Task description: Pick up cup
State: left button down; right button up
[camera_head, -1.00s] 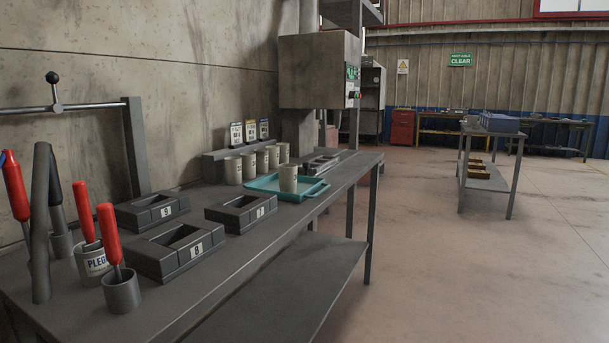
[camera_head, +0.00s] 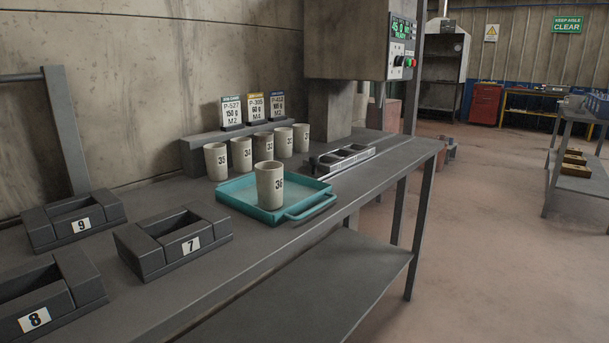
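A beige cup marked 36 (camera_head: 269,186) stands upright on the teal tray (camera_head: 307,213), on the grey workbench. Behind it, several similar beige cups stand in a row on the bench: cup 35 (camera_head: 216,161) at the left, then cup 34 (camera_head: 241,154), cup 33 (camera_head: 263,147), and two more to the right, one of them at the row's end (camera_head: 301,138). Neither of my grippers shows in the head view.
Dark mould blocks 9 (camera_head: 72,219), 7 (camera_head: 173,239) and 8 (camera_head: 48,292) lie on the left of the workbench (camera_head: 262,253). Three label cards stand behind the cups. A grey slotted fixture (camera_head: 342,158) lies right of the tray. Open floor (camera_head: 480,240) lies to the right.

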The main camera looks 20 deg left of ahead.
aim_at(269, 174)
jog(key=i+l+u, duration=0.3)
jog(key=u, duration=0.15)
jog(key=i+l+u, duration=0.4)
jog(key=u, duration=1.05)
jog(key=l+u, duration=0.3)
jog(key=k+l+u, duration=0.15)
jog(key=l+u, duration=0.15)
jog(key=k+l+u, duration=0.15)
jog(key=l+u, duration=0.15)
jog(key=l, duration=0.1)
